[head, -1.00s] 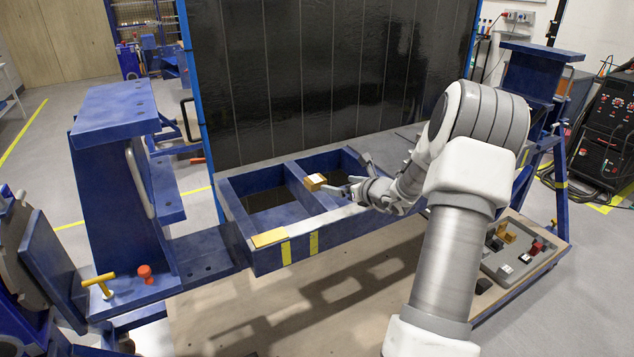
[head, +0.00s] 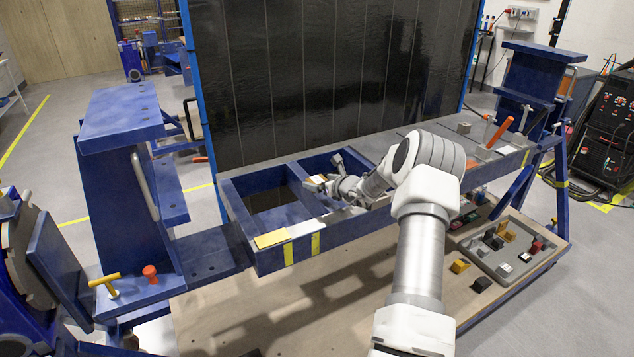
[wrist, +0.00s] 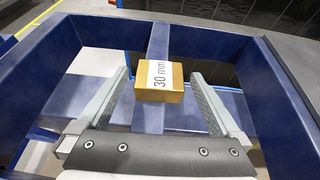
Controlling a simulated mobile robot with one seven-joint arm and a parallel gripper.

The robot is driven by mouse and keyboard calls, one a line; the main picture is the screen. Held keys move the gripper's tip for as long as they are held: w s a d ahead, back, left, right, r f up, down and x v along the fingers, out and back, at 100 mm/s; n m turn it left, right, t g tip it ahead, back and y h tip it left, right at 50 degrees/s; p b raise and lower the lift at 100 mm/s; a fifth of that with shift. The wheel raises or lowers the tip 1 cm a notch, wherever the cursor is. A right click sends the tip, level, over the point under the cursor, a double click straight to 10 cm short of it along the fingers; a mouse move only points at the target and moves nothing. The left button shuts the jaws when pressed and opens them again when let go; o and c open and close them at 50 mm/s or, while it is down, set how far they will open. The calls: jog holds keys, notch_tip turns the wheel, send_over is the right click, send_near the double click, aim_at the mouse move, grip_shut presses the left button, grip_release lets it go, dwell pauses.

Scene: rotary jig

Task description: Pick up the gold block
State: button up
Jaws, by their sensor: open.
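A gold block (wrist: 174,95) with a white label reading "30 mm" sits on the narrow blue crossbar of the jig frame. In the head view the gold block (head: 318,179) is small and partly covered by my gripper (head: 327,187). In the wrist view my gripper (wrist: 160,76) is open, with one finger to the left of the block and one to the right. Gaps show between the block and both fingers. How far the fingers stand above or below the block is hard to tell.
The blue frame (head: 275,262) has open pockets on either side of the crossbar. A dark panel (head: 320,80) stands close behind. An orange handle (head: 499,132) rises at the right. A grey tray (head: 520,262) of small blocks and a loose yellow block (head: 460,266) lie on the lower board.

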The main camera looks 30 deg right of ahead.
jog(key=shift+x, duration=1.25)
grip_shut()
jog(key=shift+r, duration=0.15)
